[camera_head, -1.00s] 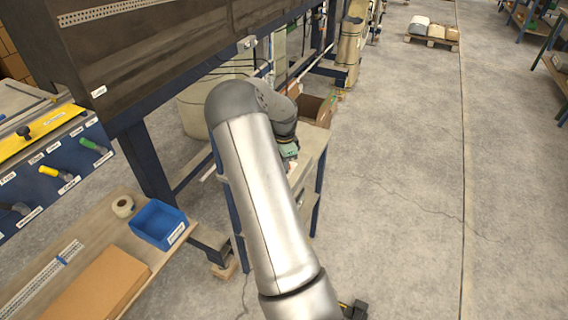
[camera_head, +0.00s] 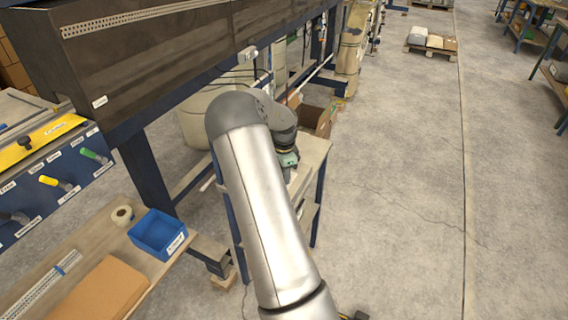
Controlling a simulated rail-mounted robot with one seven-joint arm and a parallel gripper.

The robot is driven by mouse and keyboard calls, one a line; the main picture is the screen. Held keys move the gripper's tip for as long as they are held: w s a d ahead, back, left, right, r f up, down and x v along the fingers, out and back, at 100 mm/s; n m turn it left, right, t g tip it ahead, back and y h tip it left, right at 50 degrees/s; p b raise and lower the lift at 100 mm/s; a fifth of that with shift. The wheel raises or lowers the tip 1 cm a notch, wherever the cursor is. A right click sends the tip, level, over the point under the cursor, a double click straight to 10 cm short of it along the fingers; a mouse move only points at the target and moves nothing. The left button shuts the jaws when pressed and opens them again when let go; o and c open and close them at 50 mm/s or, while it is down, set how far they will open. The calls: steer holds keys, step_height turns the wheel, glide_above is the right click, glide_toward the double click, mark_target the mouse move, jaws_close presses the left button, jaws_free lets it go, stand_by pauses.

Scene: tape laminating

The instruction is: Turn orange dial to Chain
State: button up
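No orange dial can be made out in this view. A dark blue control panel (camera_head: 75,170) at the left edge carries a yellow lever (camera_head: 52,182), a green lever (camera_head: 92,155) and a dark lever (camera_head: 14,217), each with small white labels too small to read. My arm reaches up from the bottom centre and bends away at the top. The wrist shows beside the small table, but my gripper's fingers are hidden behind the arm.
A wooden bench (camera_head: 90,247) at lower left holds a blue bin (camera_head: 158,233), a tape roll (camera_head: 122,215) and a brown board (camera_head: 102,289).

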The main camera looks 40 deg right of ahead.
step_height(320, 180, up, 17)
steer(key=b, duration=0.2)
steer(key=shift+r, duration=0.1)
stand_by(0.5)
steer(key=s+a+n+y, duration=0.1)
steer(key=s+a+n, duration=0.35)
steer(key=a, duration=0.35)
steer(key=s+a+r+n, duration=0.1)
steer(key=s+a+n, duration=0.35)
steer(key=a, duration=0.35)
steer(key=s+a+n+y, duration=0.1)
steer(key=s+a+n, duration=0.35)
steer(key=a, duration=0.35)
steer(key=s+a+f+n+h, duration=0.1)
steer(key=s+a+f+n, duration=0.1)
steer(key=s+a+n, duration=0.2)
steer(key=s+a+f+n+h, duration=0.1)
steer(key=s+a+n, duration=0.3)
steer(key=s, duration=0.5)
steer(key=shift+s+a+f+t, duration=0.25)
steer(key=shift+f+t, duration=0.05)
steer(key=shift+f, duration=0.35)
steer(key=shift+n, duration=0.25)
